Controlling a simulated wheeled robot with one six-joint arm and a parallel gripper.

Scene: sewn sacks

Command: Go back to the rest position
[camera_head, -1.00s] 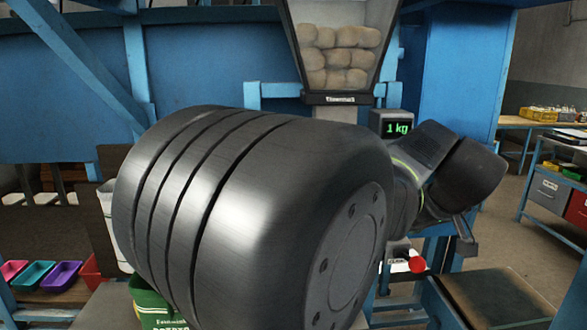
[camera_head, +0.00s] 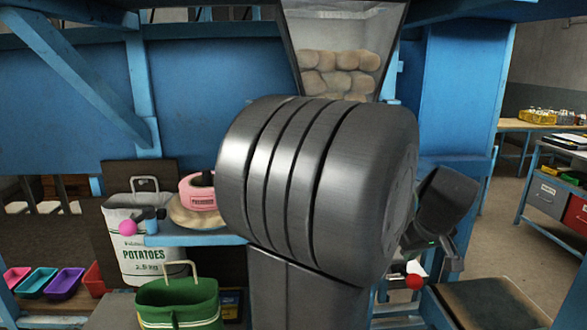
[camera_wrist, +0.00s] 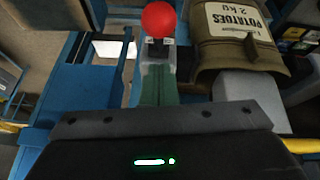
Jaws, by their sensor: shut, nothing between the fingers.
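My arm fills the middle of the head view as a large grey ribbed link. My gripper (camera_head: 450,256) shows small and dark at the right of that link, pointing down, shut and empty. It is apart from the red ball knob (camera_head: 415,282) below and left of it in the picture. In the wrist view my dark gripper body with a green light spans the bottom. Ahead of it are the red knob (camera_wrist: 159,19) on its lever and a brown potato sack (camera_wrist: 235,42) marked 2 KG. Part of the bench is hidden behind my arm.
A hopper of potatoes (camera_head: 340,75) hangs above my arm. Open floor (camera_head: 500,215) lies at right.

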